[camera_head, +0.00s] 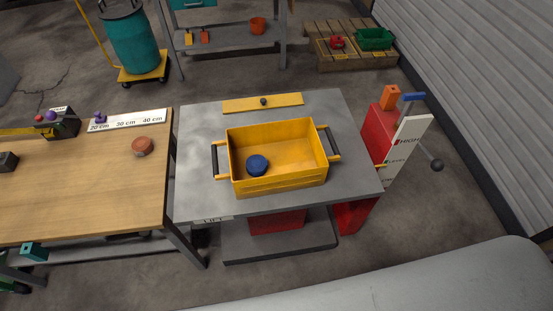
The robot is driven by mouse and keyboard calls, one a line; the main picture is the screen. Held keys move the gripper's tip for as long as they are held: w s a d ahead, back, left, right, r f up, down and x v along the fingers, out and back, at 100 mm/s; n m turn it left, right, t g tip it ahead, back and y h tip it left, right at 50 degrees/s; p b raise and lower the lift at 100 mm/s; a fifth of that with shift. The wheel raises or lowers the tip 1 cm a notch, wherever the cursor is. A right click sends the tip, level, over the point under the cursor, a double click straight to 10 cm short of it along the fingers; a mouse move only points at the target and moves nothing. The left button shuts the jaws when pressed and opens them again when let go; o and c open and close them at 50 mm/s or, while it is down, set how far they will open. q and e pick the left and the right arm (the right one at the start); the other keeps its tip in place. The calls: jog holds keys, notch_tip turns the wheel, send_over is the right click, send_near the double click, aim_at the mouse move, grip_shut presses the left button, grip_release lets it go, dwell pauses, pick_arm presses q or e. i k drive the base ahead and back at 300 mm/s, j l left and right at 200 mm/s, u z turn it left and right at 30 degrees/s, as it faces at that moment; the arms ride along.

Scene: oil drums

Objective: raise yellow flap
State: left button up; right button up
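The yellow flap (285,100) is a flat yellow strip with a small dark knob (263,101) near its middle. It lies flat along the far part of the grey lift table top (200,165), behind the yellow crate (275,184). The crate is open, with a dark handle at each side, and a blue round object (257,165) sits inside it. Neither of my grippers is in view, and nothing touches the flap.
A wooden table (85,190) stands close on the left, with a brown round object (142,146) near its right edge. A red lever box (380,130) stands at the lift table's right. A pale rounded surface (430,285) fills the lower right.

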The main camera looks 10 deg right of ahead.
aim_at(295, 99)
jog(key=k+l+u, duration=0.8)
jog(key=i+l, duration=0.05)
jog(key=l, duration=0.05)
